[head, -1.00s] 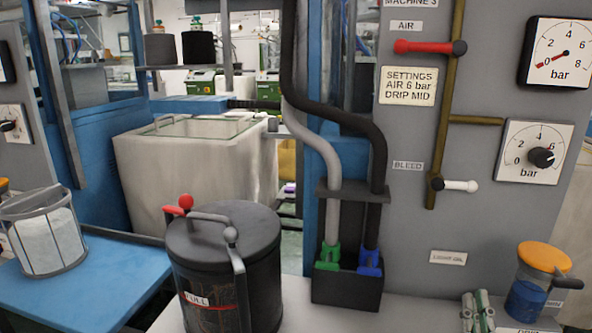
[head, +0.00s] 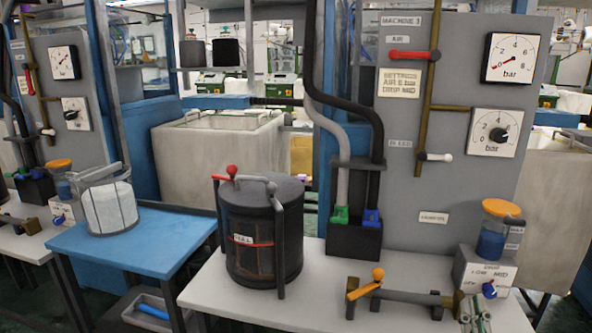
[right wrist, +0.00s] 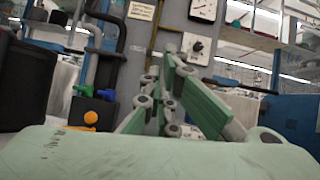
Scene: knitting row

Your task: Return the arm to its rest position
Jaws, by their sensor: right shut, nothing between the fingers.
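My right gripper (head: 476,308) shows at the bottom right of the head view, in front of the machine's white table (head: 215,296). Its pale green fingers are shut with nothing between them. In the right wrist view the fingers (right wrist: 165,78) come together near the middle, pointing toward the grey machine panel. Most of the right arm is outside the head view. My left gripper is not in view.
Beside the gripper stand an oil cup with an orange lid (head: 500,208) and a pipe valve with an orange handle (head: 364,289). A black drum (head: 263,235) stands left. The grey panel (head: 460,185) rises behind. A blue table (head: 140,250) lies left.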

